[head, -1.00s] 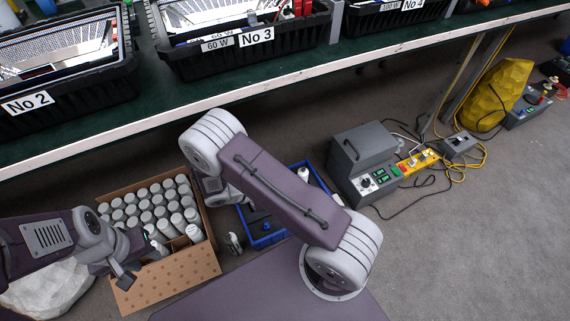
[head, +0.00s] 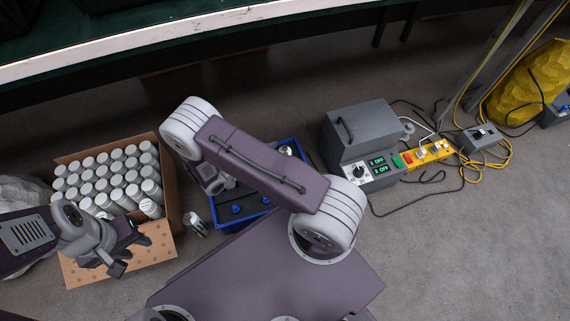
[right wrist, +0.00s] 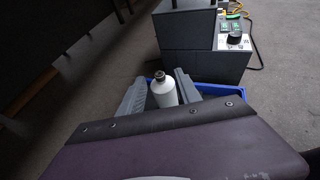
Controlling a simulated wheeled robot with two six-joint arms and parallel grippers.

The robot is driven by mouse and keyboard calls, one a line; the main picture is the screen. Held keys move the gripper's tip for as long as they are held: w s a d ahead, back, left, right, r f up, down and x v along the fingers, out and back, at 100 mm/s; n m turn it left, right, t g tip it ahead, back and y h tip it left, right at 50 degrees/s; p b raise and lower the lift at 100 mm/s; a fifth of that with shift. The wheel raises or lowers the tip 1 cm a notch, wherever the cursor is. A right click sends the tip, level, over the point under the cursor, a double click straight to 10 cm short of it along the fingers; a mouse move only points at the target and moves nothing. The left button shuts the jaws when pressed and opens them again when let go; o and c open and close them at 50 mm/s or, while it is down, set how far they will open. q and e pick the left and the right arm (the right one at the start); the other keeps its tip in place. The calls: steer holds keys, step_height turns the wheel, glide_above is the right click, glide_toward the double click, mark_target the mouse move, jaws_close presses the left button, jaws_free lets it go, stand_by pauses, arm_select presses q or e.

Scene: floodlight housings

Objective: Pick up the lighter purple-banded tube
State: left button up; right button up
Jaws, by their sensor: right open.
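White capped tubes (head: 118,172) stand in rows in an open cardboard box at the left of the head view. No purple band can be made out on any of them. My left gripper (head: 130,256) is open and empty over the box's near flap. In the right wrist view, a white bottle-shaped tube (right wrist: 163,93) with a dark cap stands upright at the blue tray (right wrist: 208,90). My right gripper (right wrist: 160,92) is open, with one finger on each side of this tube; contact cannot be told. In the head view my right arm hides the right fingertips.
A small metallic can-like object (head: 195,223) lies on the floor between the cardboard box (head: 167,175) and the blue tray (head: 299,147). A grey control box (head: 362,140) with cables stands right of the tray. A shelf edge (head: 150,40) runs across the back.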

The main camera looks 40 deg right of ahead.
mark_target(283, 149)
steer(key=b+x, duration=0.3)
steer(key=x, duration=0.1)
steer(key=shift+f+b, duration=0.35)
steer(key=shift+f, duration=0.15)
steer(key=shift+d+r, duration=0.1)
steer(key=shift+d, duration=0.15)
steer(key=shift+r, duration=0.1)
jaws_close()
stand_by(0.5)
